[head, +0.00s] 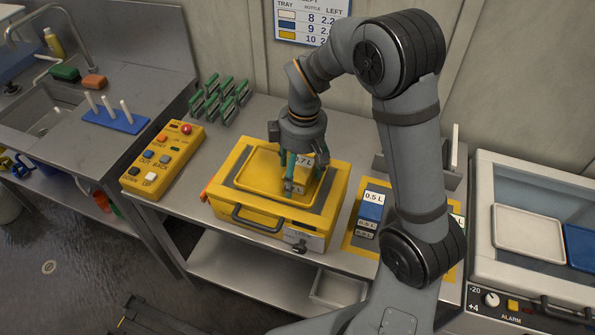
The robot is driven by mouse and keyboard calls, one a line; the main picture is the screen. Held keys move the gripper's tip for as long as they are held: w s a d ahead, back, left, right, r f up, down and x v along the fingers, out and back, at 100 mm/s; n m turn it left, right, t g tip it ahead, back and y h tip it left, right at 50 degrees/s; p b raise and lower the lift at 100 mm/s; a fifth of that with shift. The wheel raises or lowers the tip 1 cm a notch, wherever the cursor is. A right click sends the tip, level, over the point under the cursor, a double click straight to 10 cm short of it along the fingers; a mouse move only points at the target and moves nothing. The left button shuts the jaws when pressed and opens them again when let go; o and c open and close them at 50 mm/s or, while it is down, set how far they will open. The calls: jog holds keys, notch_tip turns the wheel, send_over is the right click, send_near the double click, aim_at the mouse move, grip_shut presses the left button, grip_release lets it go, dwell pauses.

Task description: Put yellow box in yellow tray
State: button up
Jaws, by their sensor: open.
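A white tray (528,232) and part of a blue tray (583,246) lie in the open chest at right.
Blue and white labelled boxes (371,212) stand on a yellow-edged area right of the case, partly behind my arm. A yellow button panel (162,160), green racks (220,98) and a blue peg stand (116,117) are at left. A wall sign (311,20) lists trays.

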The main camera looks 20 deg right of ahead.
aim_at(301, 170)
notch_tip(301, 170, up, 12)
jog(key=shift+s+d+r+p, duration=0.2)
jog(key=shift+d+p, duration=0.1)
jog(key=shift+p, duration=0.15)
jog(key=shift+f, duration=0.1)
